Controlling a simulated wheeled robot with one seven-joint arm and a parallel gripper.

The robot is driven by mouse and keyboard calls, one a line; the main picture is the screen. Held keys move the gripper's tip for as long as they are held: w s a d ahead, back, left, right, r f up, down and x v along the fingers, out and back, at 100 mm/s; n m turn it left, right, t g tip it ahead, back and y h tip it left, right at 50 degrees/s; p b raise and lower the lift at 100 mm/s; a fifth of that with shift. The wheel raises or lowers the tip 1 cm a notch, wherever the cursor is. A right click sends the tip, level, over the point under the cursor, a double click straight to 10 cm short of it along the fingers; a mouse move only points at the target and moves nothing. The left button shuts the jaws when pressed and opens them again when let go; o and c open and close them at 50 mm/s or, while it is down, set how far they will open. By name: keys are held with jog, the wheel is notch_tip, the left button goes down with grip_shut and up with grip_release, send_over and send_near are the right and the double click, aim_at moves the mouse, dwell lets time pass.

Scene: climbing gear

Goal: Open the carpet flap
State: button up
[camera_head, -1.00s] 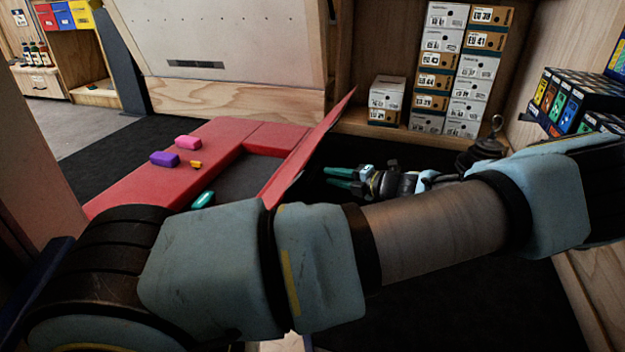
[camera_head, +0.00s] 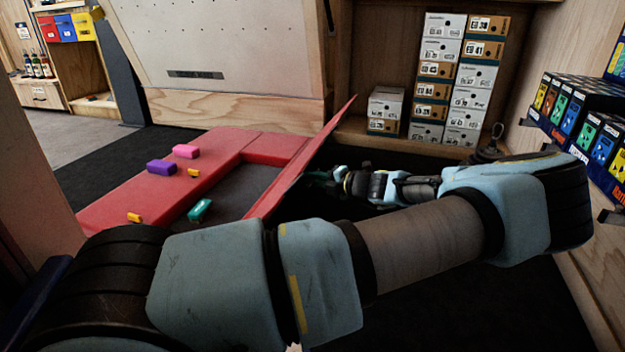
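The red carpet flap (camera_head: 302,165) stands tilted up and leans to the right, along the right side of a recess in the red mat (camera_head: 120,205). The dark grey recess floor (camera_head: 240,190) shows to its left. My gripper (camera_head: 314,178) is low on the right side of the flap, close to its face. My arm crosses the foreground and hides the near end of the mat and flap.
A teal block (camera_head: 200,210) lies at the recess. Purple (camera_head: 161,167), pink (camera_head: 186,151) and small yellow (camera_head: 134,217) blocks lie on the mat. Stacked shoe boxes (camera_head: 435,85) stand behind on a shelf. Boxed goods (camera_head: 590,120) line the right wall. Dark floor lies right of the flap.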

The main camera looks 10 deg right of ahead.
grip_shut()
dwell(1.0)
jog(key=shift+n+g+h, duration=0.3)
jog(key=shift+g+h, duration=0.4)
jog(key=shift+h, duration=0.1)
jog(key=a+r+p, duration=0.1)
jog(key=p, duration=0.3)
jog(key=w+a+r+p, duration=0.1)
jog(key=r+p, duration=0.1)
jog(key=p, duration=0.2)
jog(key=w+a+r+p, duration=0.1)
jog(key=a+r+p, duration=0.1)
jog(key=p, duration=0.2)
jog(key=shift+w, duration=0.1)
jog(key=shift+g+h, duration=0.4)
jog(key=shift+h, duration=0.1)
jog(key=w+a+p, duration=0.1)
jog(key=p, duration=0.1)
jog(key=a+r+p, duration=0.1)
jog(key=a+p, duration=0.1)
jog(key=p, duration=0.1)
jog(key=w+a+r+p, duration=0.1)
jog(key=p, duration=0.1)
jog(key=shift+w+a+r, duration=0.2)
jog(key=shift+w+a, duration=0.15)
